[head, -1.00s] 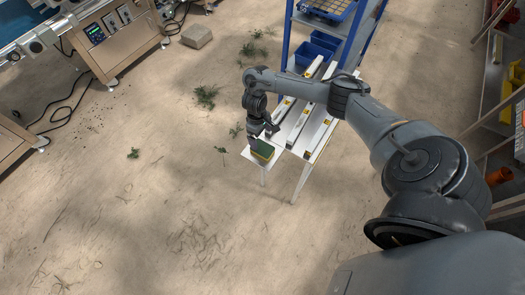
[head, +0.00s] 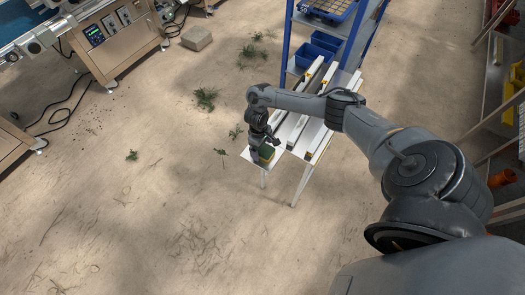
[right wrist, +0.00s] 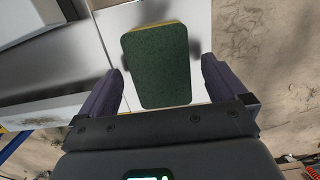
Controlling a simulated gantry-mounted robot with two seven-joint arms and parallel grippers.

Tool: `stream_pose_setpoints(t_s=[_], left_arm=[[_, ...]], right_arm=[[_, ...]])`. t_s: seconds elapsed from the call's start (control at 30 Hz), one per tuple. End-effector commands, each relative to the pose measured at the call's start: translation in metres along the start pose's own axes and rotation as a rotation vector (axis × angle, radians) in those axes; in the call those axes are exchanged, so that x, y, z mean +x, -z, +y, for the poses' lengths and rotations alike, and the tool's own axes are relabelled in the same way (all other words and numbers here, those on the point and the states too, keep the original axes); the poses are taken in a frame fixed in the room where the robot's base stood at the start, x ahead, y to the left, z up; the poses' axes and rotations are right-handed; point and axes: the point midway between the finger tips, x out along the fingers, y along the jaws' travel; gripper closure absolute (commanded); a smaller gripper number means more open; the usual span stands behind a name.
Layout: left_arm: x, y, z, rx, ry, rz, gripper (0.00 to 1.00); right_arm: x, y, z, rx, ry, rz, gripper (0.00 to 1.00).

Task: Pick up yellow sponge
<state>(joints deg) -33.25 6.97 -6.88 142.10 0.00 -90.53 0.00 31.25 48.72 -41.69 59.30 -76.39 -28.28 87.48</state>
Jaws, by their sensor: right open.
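The yellow sponge (head: 266,153) has a dark green scouring face and lies at the near left corner of a white table (head: 283,163). In the right wrist view the sponge (right wrist: 160,66) shows its green face, with a thin yellow edge along its top. My right gripper (head: 262,152) is open, right at the sponge. In the right wrist view its fingers (right wrist: 161,82) stand one on each side of the sponge, with a gap on both sides. My left gripper is not in view.
Several long white bars (head: 316,125) lie on the table to the right of the sponge. A blue shelf rack (head: 287,40) with blue bins (head: 318,46) stands behind the table. The floor left of the table is mostly open, with scattered green plant bits (head: 205,98).

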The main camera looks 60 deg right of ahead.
Motion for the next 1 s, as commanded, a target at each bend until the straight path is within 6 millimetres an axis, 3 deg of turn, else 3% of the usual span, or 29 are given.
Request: stream_pose_setpoints(t_s=[0.07, 0.43, 0.77, 1.0], left_arm=[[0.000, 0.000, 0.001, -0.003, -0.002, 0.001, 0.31], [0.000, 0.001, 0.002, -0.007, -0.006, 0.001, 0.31], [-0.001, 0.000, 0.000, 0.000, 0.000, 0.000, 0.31], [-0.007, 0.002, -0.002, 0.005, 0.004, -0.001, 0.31]], right_arm=[[0.000, 0.000, 0.000, 0.000, 0.000, 0.000, 0.04], [0.000, 0.000, 0.000, 0.000, 0.000, 0.000, 0.60], [-0.002, 0.000, 0.000, 0.000, 0.000, 0.000, 0.60], [-0.018, -0.002, 0.000, -0.001, 0.000, 0.000, 0.60]])
